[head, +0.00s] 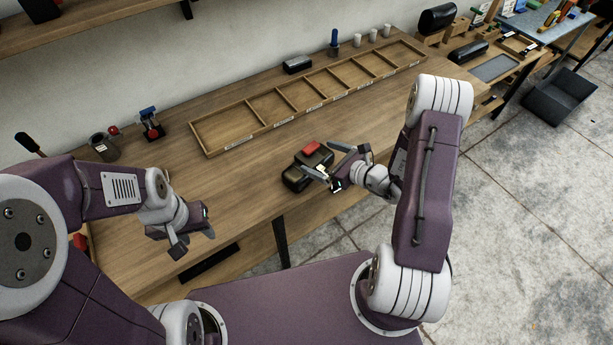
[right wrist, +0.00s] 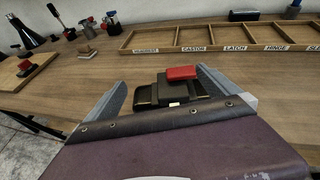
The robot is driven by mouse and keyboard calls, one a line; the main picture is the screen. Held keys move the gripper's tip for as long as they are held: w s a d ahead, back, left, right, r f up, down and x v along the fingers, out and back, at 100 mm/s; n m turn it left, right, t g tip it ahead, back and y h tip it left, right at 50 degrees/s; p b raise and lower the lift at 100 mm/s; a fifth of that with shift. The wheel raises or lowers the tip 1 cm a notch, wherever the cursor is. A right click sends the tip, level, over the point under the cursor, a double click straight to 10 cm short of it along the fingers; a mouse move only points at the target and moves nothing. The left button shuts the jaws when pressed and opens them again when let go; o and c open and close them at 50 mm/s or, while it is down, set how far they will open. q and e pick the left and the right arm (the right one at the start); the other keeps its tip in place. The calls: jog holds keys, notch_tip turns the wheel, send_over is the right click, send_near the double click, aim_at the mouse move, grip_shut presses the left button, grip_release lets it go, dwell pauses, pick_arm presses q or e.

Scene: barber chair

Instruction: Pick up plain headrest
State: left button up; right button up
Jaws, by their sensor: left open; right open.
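A dark, rounded block with a red piece on top (head: 296,177) lies on the bench near its front edge. It also shows in the right wrist view (right wrist: 181,88), with brass-coloured parts on its side. A plain black padded block (head: 297,64) lies behind the tray and also shows in the right wrist view (right wrist: 243,15). I cannot tell for sure which is the plain headrest. My right gripper (head: 319,160) is open, its fingers apart around the red-topped block; contact cannot be told. My left gripper (head: 194,241) is open and empty at the bench's front left.
A wooden tray (head: 232,148) with several labelled, empty compartments runs along the bench; one label reads HEADREST. White cylinders (head: 372,36) stand behind the tray.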

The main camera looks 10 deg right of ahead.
aim_at(312, 152)
jog(key=d+f, duration=0.1)
jog(key=d+f+m, duration=0.1)
jog(key=d, duration=0.1)
jog(key=shift+d+f+h, duration=0.1)
jog(key=shift+f+h, duration=0.05)
jog(key=shift+h, duration=0.15)
jog(key=w+a, duration=0.1)
jog(key=w+a+f+p, duration=0.1)
jog(key=a, duration=0.1)
jog(key=shift+w, duration=0.4)
jog(key=p+x, duration=0.1)
jog(key=x, duration=0.1)
jog(key=d+p+x, duration=0.1)
jog(key=x, duration=0.1)
jog(key=shift+w+a+f, duration=0.15)
jog(key=shift+w+f, duration=0.15)
jog(key=shift+w, duration=0.2)
jog(key=shift+w+a, duration=0.15)
jog(key=shift+a, duration=0.05)
pick_arm(q)
jog(key=r, duration=0.3)
jog(key=shift+w+d, duration=0.25)
jog(key=shift+d, duration=0.15)
pick_arm(e)
jog(key=shift+c, duration=0.3)
